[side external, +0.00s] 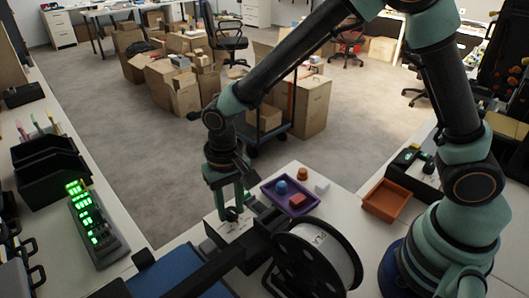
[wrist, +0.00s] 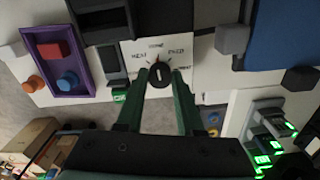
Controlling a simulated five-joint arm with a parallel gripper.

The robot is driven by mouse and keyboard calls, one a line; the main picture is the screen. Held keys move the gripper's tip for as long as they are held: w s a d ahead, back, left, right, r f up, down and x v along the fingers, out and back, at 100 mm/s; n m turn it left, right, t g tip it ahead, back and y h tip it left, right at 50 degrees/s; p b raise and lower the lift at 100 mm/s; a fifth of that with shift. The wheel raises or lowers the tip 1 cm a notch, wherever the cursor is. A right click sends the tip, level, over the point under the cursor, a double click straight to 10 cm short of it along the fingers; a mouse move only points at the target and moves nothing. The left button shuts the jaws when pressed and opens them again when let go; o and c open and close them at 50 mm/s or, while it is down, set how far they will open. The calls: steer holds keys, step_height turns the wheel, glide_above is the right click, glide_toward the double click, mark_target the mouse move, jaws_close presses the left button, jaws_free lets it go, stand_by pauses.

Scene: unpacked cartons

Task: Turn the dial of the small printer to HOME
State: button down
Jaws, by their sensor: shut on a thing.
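The small printer shows a white panel with printed labels (wrist: 157,50) in the wrist view, and its light top (side external: 228,228) is below my gripper in the side view. The round black dial (wrist: 159,77) sits on this panel. In the side view my gripper (side external: 233,212) points down at the printer; the dial is hidden there.
A purple tray (side external: 267,188) with a blue and a red piece lies beside the printer. A large spool (side external: 321,250) stands close in front. An orange tray (side external: 386,201) is at the right, and a panel with green lights (side external: 93,230) at the left.

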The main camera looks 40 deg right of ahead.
mark_target(231, 210)
steer(key=shift+r+m, duration=0.1)
steer(key=shift+m, duration=0.2)
steer(key=c, duration=0.5)
jaws_free()
steer(key=shift+c, duration=0.2)
step_height(231, 210, up, 12)
stand_by(0.3)
steer(key=s+d+r+n+t, duration=0.1)
steer(key=s+d+r+t, duration=0.1)
steer(key=d, duration=0.7)
steer(key=s+d+r+n+t, duration=0.2)
steer(key=s+d, duration=0.3)
steer(key=d, duration=0.4)
steer(key=shift+s+d+r+t, duration=0.3)
steer(key=shift+r+t, duration=0.5)
steer(key=shift+r, duration=0.1)
